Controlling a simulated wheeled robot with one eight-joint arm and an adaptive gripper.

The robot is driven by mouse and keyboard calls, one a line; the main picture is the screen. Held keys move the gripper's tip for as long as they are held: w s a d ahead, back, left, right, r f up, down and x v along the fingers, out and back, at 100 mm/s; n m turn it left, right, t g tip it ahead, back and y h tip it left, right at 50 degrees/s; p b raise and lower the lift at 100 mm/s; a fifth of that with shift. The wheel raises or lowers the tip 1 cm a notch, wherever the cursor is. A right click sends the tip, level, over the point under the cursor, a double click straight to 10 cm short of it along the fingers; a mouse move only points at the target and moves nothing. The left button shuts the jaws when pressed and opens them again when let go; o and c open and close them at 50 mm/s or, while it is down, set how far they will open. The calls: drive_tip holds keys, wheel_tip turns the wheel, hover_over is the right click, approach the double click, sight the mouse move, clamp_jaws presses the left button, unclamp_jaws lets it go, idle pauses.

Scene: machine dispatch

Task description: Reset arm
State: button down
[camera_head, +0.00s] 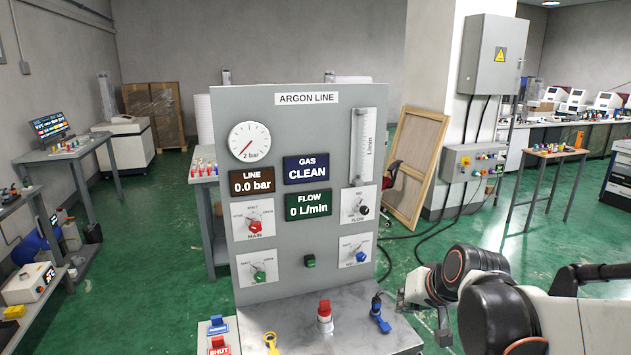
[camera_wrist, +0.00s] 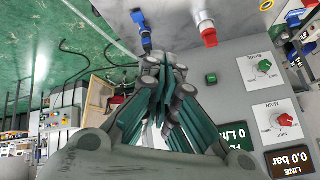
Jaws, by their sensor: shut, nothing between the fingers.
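My gripper (camera_wrist: 165,62) is shut and empty in the wrist view, its linked fingers together in front of the panel's base. In the head view my arm comes in from the lower right, and its end is beside the right edge of the ARGON LINE panel (camera_head: 300,128). The blue-capped connector (camera_head: 379,315) on the metal ledge is close to my gripper; it also shows in the wrist view (camera_wrist: 141,28). I cannot tell the exact gap between them. The panel displays read 0.0 bar, CLEAN and 0 L/min.
A red-topped fitting (camera_head: 324,315) and a yellow tag (camera_head: 271,342) are on the ledge. Blue and red switches (camera_head: 218,335) stand at its left. A wooden frame (camera_head: 414,168) leans behind, near a pillar with a control box (camera_head: 473,163).

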drive_tip(key=s+n+h+b, duration=0.2)
drive_tip(key=s, duration=1.8)
drive_tip(key=shift+d, duration=0.45)
